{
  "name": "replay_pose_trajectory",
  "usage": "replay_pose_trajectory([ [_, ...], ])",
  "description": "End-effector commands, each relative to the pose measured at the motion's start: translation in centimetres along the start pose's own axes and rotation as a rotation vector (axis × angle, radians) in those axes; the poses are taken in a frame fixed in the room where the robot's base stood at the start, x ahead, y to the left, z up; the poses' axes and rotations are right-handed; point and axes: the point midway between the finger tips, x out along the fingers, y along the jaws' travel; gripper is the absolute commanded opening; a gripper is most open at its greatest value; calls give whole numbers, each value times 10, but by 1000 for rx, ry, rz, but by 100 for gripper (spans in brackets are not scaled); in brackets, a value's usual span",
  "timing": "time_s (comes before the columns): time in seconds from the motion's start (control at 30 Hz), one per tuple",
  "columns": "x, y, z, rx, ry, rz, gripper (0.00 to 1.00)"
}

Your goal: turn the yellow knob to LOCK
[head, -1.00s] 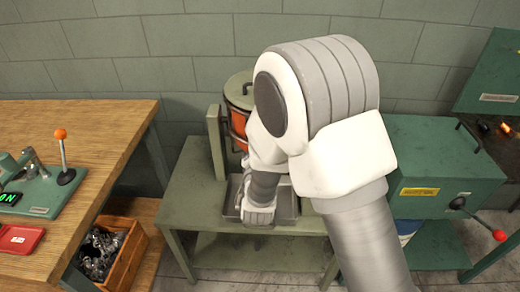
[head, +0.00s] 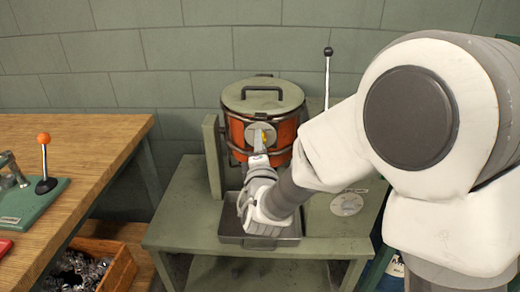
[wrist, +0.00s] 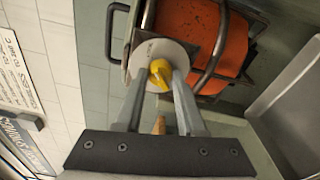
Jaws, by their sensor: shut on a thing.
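The yellow knob (wrist: 160,73) sits at the middle of a round pale plate (wrist: 152,50) on the front of the orange drum (head: 284,140). In the head view the knob (head: 262,136) is mostly hidden by my gripper. My gripper (wrist: 160,82) reaches straight to the plate, with one finger on each side of the knob, and is shut on it. Any LOCK marking on the plate is too small to read.
The drum has a green lid (head: 262,95) and stands in a cage on a green table (head: 180,215). A metal tray (head: 232,222) lies below my gripper. A lever with a black ball (head: 328,52) rises at the right. A wooden bench (head: 85,150) is at the left.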

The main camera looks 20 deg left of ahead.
Motion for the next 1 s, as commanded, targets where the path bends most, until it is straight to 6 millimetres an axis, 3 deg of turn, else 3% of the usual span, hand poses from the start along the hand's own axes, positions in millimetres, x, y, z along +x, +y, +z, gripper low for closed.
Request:
replay_pose_trajectory([
  [0.37, 0, -1, 0, 6, 0, -2, 0],
  [0.4, 0, -1, 0, 6, 0, -2, 42],
  [0.57, 0, 0, 0, 5, 0, -1, 68],
  [1.0, 0, 0, -2, 5, -1, 0, 68],
])
